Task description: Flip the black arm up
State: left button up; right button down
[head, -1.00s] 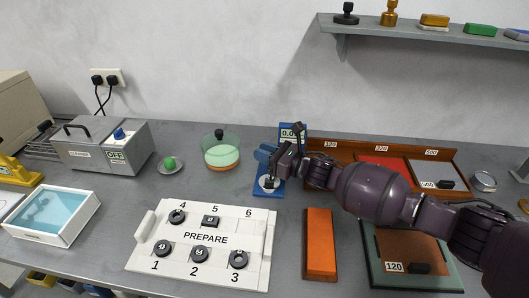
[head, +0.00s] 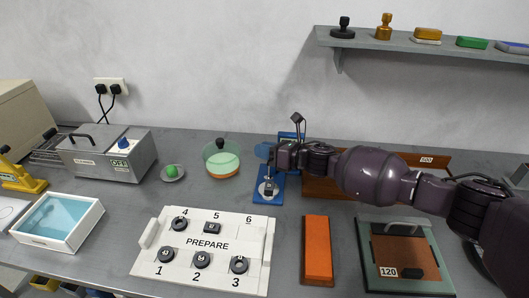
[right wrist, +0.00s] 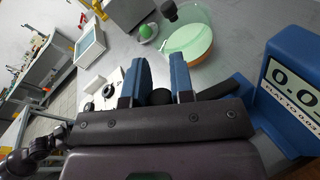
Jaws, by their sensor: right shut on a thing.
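The blue gauge stand (head: 277,195) stands on the grey bench, with a round silver disc (head: 268,188) on its base. The black arm (right wrist: 230,87) reaches from the gauge side toward the fingers in the right wrist view. The fingers are shut on it, and they hide part of it. The gauge display (right wrist: 290,85) shows partly in the right wrist view; my gripper covers it in the head view. My left gripper is not in view.
A white PREPARE tray (head: 258,255) with several black round parts lies in front. A wooden rack (head: 330,188) stands behind my right arm.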

jog(key=shift+w+d+r, duration=0.25)
jog(key=shift+w+r, duration=0.35)
jog(key=shift+w, duration=0.05)
jog(key=c, duration=1)
grip_release()
jog(key=shift+w+f, duration=0.15)
jog(key=shift+w, duration=0.05)
jog(key=shift+s, duration=0.15)
jog(key=v, duration=1)
jog(key=shift+s+d, duration=0.25)
jog(key=shift+d, duration=0.05)
